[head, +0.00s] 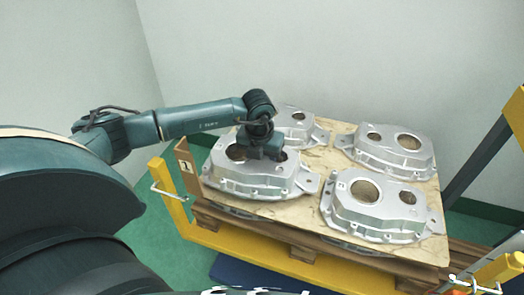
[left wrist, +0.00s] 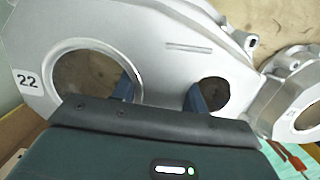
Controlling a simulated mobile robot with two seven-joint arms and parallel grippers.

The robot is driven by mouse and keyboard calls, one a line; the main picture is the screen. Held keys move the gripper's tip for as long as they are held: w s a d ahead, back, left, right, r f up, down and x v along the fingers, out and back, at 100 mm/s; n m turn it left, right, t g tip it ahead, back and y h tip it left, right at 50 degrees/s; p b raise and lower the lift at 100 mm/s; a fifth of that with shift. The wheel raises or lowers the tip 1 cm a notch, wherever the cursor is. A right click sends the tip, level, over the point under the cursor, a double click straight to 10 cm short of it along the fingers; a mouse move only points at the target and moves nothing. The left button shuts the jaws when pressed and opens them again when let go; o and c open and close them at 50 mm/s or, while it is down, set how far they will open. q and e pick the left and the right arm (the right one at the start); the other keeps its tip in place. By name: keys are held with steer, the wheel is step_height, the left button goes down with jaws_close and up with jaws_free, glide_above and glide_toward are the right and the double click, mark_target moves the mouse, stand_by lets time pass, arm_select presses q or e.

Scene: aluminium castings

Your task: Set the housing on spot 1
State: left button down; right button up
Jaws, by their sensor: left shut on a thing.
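A silver cast housing (head: 250,177) is at the front left of the pallet's brown sheet, beside an upright board (head: 186,165) marked 1. My left gripper (head: 262,153) is over it from above and shut on it. In the left wrist view the same housing (left wrist: 170,65) carries the label 22, and the gripper's two blue fingers (left wrist: 160,95) reach into its large and small openings. The housing looks level; I cannot tell whether its underside touches the sheet. My right gripper is not in view.
Other housings stand close by: one behind (head: 297,133), one at the back right (head: 388,150), one at the front right (head: 378,210). The sheet (head: 318,165) lies on a wooden pallet within a yellow frame (head: 250,255). Yellow-topped posts stand at the right.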

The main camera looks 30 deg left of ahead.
arm_select(q)
steer(key=shift+w+f, duration=0.15)
steer(key=shift+f, duration=1.05)
steer(key=shift+f, duration=0.1)
steer(key=c, duration=0.8)
jaws_free()
steer(key=shift+f, duration=0.15)
steer(key=shift+o, duration=0.2)
